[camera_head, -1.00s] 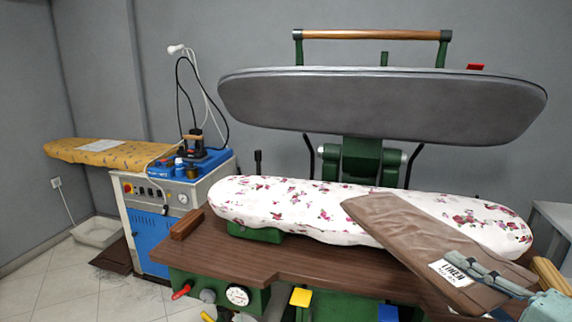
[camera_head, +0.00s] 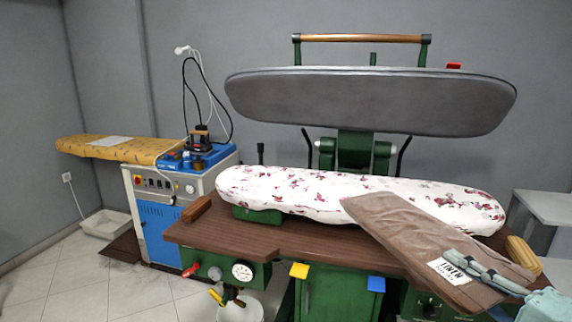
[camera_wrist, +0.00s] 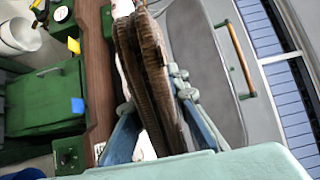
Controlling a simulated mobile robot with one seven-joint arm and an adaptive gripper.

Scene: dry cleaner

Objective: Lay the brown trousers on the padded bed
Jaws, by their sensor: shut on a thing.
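The brown trousers (camera_head: 405,232) are folded into a long flat strip with a white label near the held end. My gripper (camera_head: 472,268) is shut on their near right end; its fingers also show on both sides of the folded cloth in the wrist view (camera_wrist: 152,95). The far end of the trousers overlaps the right half of the padded bed (camera_head: 290,192) in the head view. I cannot tell whether they touch it. The bed has a white cover with pink flowers, and part of it is hidden behind the trousers.
The grey upper press head (camera_head: 370,103) stands raised above the bed. A brown wooden table (camera_head: 240,232) surrounds the bed's base. A yellow ironing board (camera_head: 110,150) and a blue steam unit (camera_head: 160,222) stand at the left. A pale table (camera_head: 545,205) is at the right.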

